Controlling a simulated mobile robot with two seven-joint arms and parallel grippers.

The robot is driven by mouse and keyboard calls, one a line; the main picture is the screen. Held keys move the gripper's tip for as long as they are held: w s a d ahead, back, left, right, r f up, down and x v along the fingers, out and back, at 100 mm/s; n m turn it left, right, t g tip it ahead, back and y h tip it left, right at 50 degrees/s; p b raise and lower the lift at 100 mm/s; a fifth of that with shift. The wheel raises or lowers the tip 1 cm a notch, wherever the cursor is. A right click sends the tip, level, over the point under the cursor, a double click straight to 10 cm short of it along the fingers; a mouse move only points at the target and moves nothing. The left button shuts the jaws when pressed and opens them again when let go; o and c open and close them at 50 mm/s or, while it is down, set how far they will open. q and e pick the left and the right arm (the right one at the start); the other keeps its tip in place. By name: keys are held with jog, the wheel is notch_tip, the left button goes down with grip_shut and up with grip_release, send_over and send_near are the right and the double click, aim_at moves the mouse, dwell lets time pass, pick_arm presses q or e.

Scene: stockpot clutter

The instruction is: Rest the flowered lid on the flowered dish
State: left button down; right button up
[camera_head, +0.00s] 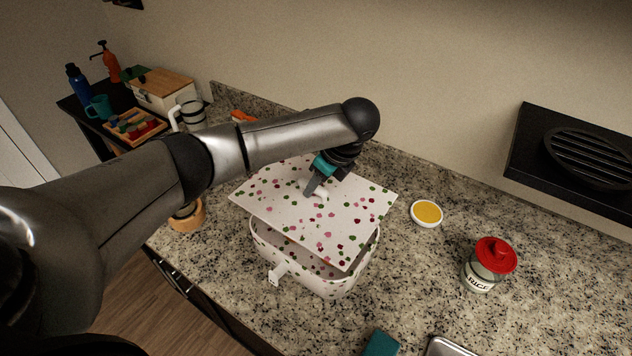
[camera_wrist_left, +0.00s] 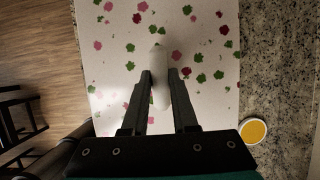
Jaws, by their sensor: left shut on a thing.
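The flowered lid (camera_head: 346,224) is a white rectangular panel with pink and green flowers and a white handle on top; it fills much of the left wrist view (camera_wrist_left: 115,60). The flowered dish (camera_head: 300,268) is white with flowers and a side handle, and stands on the counter below the lid. My left gripper (camera_head: 316,189) is shut on the lid's handle (camera_wrist_left: 159,75). The lid covers most of the dish's opening but sits skewed and tilted across it. Part of the dish's interior shows at the front. Whether the lid touches the rim I cannot tell. My right gripper is not in view.
A red-lidded rice jar (camera_head: 487,264) and a yellow-topped round container (camera_head: 426,213) stand right of the dish. A teal object (camera_head: 381,344) and a metal tray (camera_head: 447,347) lie at the front. A wooden cup (camera_head: 187,217) is left. Granite counter lies bare between them.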

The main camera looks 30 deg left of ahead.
aim_at(316, 196)
pick_arm(q)
jog(key=shift+f+b, duration=0.6)
jog(key=shift+f, duration=1.55)
jog(key=shift+w+f+b, duration=0.1)
jog(key=shift+f+b, duration=0.9)
jog(key=shift+f, duration=1.65)
jog(key=c, duration=0.6)
grip_release()
jog(key=v, duration=1.4)
jog(key=shift+d+r+p, duration=0.2)
jog(key=shift+r+p, duration=0.2)
jog(key=shift+r, duration=0.2)
